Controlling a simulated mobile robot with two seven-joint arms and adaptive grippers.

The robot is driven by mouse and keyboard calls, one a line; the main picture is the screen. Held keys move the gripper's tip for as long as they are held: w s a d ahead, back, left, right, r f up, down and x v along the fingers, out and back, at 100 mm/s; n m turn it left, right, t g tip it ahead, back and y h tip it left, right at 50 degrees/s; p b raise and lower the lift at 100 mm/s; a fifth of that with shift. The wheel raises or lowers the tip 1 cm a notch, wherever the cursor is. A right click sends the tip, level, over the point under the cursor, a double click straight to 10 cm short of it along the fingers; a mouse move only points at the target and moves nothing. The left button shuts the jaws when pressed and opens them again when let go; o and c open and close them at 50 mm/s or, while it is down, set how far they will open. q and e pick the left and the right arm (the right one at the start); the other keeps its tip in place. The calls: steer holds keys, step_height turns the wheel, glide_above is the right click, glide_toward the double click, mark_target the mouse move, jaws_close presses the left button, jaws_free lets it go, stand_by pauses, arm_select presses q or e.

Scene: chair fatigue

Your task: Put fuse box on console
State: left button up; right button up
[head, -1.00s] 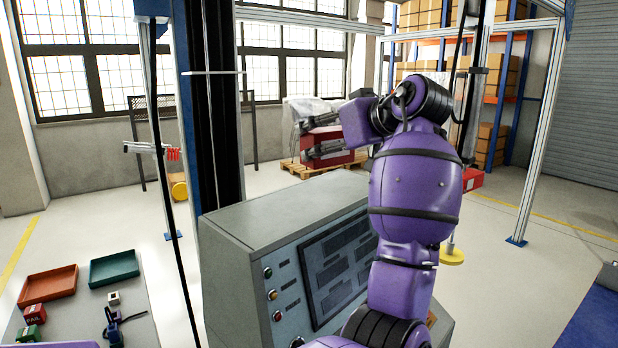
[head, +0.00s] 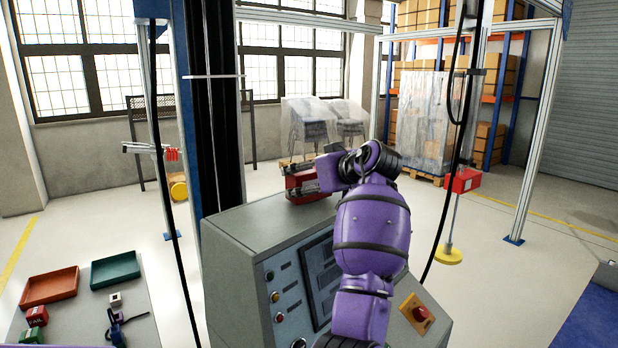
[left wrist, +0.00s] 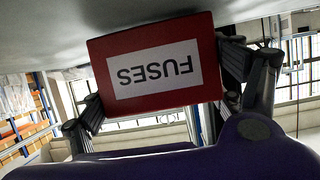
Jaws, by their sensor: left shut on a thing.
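The red fuse box (head: 301,181) is at the far top edge of the grey console (head: 245,222) in the head view. My left gripper (head: 309,178) is shut on it, with dark fingers along its sides. In the left wrist view the fuse box (left wrist: 205,50) fills the middle, its white FUSES label upside down. A grey surface lies against or very near its upper edge in that view; I cannot tell whether it touches. My purple left arm hides part of the console's front and top. My right gripper is not in view.
A red emergency button (head: 421,313) is on the console's right side. A table at lower left holds an orange tray (head: 49,286), a green tray (head: 115,269) and small items. A dark column (head: 222,110) stands behind the console's left end. A red box (head: 463,180) hangs at right.

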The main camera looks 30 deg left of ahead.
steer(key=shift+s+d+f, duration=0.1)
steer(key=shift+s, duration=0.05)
arm_select(q)
steer(key=shift+f, duration=0.15)
steer(key=o, duration=1.2)
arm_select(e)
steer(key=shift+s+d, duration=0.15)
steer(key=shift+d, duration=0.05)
arm_select(q)
steer(key=b+v, duration=0.1)
steer(key=v, duration=1.1)
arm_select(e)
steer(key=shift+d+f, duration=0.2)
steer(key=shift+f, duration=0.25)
arm_select(q)
steer(key=shift+s, duration=0.1)
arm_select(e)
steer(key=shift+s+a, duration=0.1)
arm_select(q)
steer(key=shift+d, duration=0.1)
